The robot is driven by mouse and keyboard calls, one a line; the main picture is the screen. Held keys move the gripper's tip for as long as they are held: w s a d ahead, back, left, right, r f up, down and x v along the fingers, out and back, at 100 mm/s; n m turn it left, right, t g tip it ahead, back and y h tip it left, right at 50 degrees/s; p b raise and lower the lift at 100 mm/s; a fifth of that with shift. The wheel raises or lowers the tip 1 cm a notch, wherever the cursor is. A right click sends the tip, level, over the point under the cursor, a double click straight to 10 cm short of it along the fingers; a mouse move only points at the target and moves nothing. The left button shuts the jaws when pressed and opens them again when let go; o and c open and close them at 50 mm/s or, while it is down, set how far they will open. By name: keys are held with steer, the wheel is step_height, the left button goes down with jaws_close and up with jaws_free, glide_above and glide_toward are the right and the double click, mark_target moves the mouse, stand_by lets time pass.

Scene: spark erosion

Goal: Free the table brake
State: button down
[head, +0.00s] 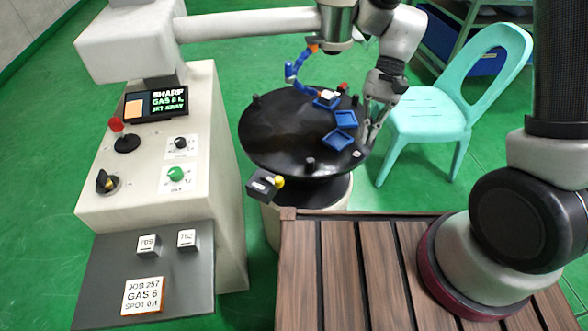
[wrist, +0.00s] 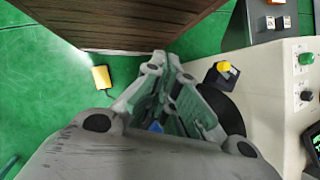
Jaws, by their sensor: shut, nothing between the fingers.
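A black block with a yellow knob (head: 279,182), which looks like the table brake, sits at the front left rim of the round black table (head: 262,135). The same yellow knob (wrist: 223,66) shows in the wrist view, to the right of my gripper's fingertips. My gripper (head: 368,142) hangs at the right edge of the round table, across it from the knob. In the wrist view my gripper (wrist: 166,62) is shut with nothing held, and it hides much of the table. It is apart from the knob.
Blue trays (head: 345,118) and short black posts stand on the table, under a blue jointed hose (head: 292,75). A white console (head: 215,160) with knobs and a screen stands left. A turquoise chair (head: 430,115) is close right. A yellow pedal (wrist: 102,77) lies on the floor.

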mark_target(271, 178)
steer(key=a+f+m, duration=0.1)
steer(key=a+f, duration=0.1)
steer(key=w+a+f+m+y, duration=0.1)
steer(key=a+f, duration=0.1)
steer(key=a, duration=0.1)
steer(key=a+f+m+y, duration=0.1)
steer(key=a+f, duration=0.2)
steer(key=shift+w+f+m+g, duration=0.1)
steer(key=shift+w+m+g, duration=0.2)
steer(key=shift+m+g, duration=0.1)
steer(key=a+m, duration=0.1)
steer(key=w+a+m+y, duration=0.1)
steer(key=w+a+r+m, duration=0.1)
steer(key=a, duration=0.1)
steer(key=shift+w+r+t+y, duration=0.1)
steer(key=shift+w+t+y, duration=0.2)
steer(key=shift+y, duration=0.1)
steer(key=x, duration=1)
